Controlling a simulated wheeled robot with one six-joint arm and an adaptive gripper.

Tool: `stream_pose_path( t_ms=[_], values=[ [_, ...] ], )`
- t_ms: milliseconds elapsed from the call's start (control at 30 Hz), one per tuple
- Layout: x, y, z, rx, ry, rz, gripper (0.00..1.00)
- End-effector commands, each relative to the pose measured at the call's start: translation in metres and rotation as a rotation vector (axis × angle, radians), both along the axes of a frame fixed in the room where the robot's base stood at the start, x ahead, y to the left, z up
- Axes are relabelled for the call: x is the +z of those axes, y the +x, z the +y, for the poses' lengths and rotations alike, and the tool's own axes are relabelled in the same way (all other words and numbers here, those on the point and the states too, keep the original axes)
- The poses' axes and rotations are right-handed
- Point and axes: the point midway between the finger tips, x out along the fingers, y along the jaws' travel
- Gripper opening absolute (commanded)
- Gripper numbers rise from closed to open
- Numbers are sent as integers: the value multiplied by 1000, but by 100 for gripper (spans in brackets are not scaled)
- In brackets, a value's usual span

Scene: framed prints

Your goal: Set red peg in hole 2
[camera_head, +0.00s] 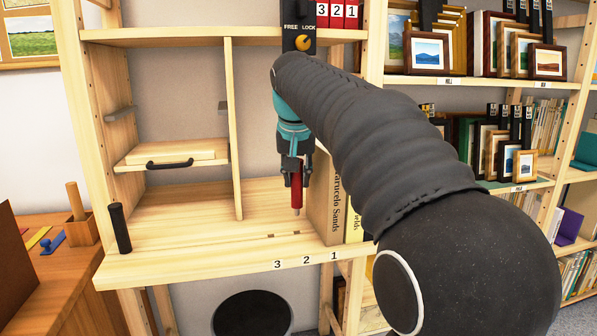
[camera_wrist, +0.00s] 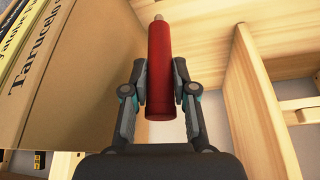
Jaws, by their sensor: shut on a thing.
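My gripper (camera_head: 297,178) is shut on the red peg (camera_head: 297,194), which hangs upright with its pale tip down, above the lower shelf board. In the wrist view the fingers clasp the red peg (camera_wrist: 161,65) from both sides. The front edge of the shelf carries the numbers 3, 2 (camera_head: 306,261) and 1, from left to right. Small dark slots show in the board behind the numbers. The peg's tip is apart from the board, roughly behind the number 2. I cannot tell whether it lines up with hole 2.
Upright books (camera_head: 335,205) stand close to the right of the gripper. A vertical wooden divider (camera_head: 234,130) stands to the left. A black cylinder (camera_head: 119,228) stands at the shelf's left end. A FREE/LOCK panel (camera_head: 299,30) is above, near red numbered blocks (camera_head: 337,14).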

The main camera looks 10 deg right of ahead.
Motion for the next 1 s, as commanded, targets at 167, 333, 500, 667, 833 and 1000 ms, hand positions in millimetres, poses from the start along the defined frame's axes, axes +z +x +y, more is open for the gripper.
stream_pose_path(
  t_ms=[167,333,500,667,833,1000],
  values=[
    [-9,0,0,0,0,0,0],
    [-17,0,0,0,0,0,0],
    [-25,0,0,0,0,0,0],
    [-31,0,0,0,0,0,0],
    [-37,0,0,0,0,0,0],
    [-42,0,0,0,0,0,0]
  ],
)
